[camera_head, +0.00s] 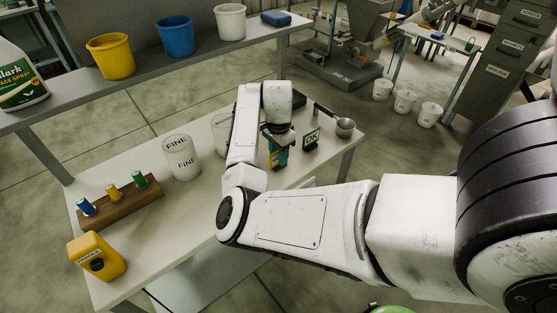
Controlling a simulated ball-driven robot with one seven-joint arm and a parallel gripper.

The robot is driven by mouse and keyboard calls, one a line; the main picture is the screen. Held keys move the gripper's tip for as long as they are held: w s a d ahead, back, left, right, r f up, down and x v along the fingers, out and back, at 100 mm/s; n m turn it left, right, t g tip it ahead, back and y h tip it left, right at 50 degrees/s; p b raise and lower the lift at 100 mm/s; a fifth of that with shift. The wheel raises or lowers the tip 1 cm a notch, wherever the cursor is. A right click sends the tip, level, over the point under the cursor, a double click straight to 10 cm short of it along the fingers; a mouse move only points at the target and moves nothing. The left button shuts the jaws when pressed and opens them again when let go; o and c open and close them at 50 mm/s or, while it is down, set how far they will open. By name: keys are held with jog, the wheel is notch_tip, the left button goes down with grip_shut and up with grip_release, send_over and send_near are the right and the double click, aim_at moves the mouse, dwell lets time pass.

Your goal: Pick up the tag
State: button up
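A small dark green tag lettered OK (312,138) stands near the right end of the white work table (330,167). My arm reaches over the table from the right, and my gripper (274,141) points down just left of the OK tag, apart from it in the picture. A small teal and yellow item (278,159) shows right under my gripper. I cannot tell whether the fingers touch it, or whether they are open or shut. Part of the item is hidden by my arm.
A metal scoop (344,127) lies right of the tag. A shelf with buckets (177,37) runs behind.

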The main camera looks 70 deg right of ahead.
jog(key=shift+f, duration=0.45)
grip_shut()
jog(key=shift+r, duration=0.1)
